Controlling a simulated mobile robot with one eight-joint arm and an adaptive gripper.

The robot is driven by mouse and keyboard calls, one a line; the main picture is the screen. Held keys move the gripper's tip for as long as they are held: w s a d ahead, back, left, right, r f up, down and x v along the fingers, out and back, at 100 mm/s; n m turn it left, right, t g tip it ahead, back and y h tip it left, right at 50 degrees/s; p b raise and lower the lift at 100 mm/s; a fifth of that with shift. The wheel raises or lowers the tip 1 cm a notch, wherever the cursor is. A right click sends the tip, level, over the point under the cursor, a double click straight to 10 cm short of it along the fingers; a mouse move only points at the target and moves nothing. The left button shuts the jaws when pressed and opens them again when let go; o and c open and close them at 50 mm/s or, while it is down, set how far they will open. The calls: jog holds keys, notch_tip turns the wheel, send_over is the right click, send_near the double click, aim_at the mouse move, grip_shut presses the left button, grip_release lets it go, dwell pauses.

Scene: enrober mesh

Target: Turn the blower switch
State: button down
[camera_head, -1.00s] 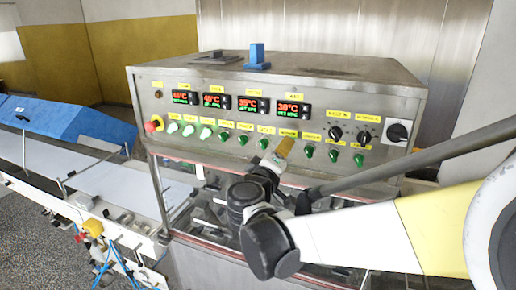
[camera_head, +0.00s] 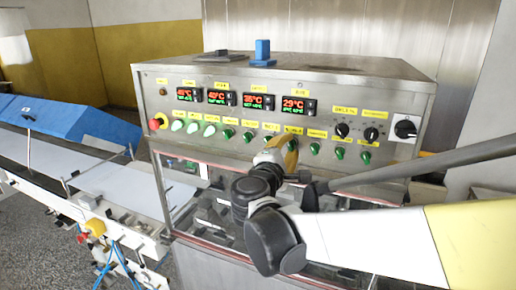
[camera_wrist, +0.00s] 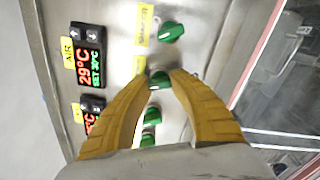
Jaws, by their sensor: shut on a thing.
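My gripper (camera_head: 283,146) is at the lower row of switches on the control panel (camera_head: 225,138). In the wrist view its two yellow fingers (camera_wrist: 165,80) are shut on a green switch (camera_wrist: 160,78), one finger on each side. A yellow label (camera_wrist: 140,65) sits beside this switch, but I cannot read it there. The fingers hide part of the switch, so I cannot tell its exact angle. In the head view my gripper and wrist cover it.
Another green switch (camera_wrist: 172,32) is close by on one side, with more green switches (camera_wrist: 152,112) on the other. Black knobs (camera_head: 342,130) and a larger black rotary switch (camera_head: 405,129) are at the right. A red emergency button (camera_head: 158,121) is at the left. Displays (camera_head: 297,106) stand above.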

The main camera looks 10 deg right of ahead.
jog(key=shift+n, duration=0.9)
jog(key=c, duration=1.1)
grip_release()
jog(key=shift+c, duration=0.2)
jog(key=v, duration=1.2)
jog(key=shift+d, duration=0.1)
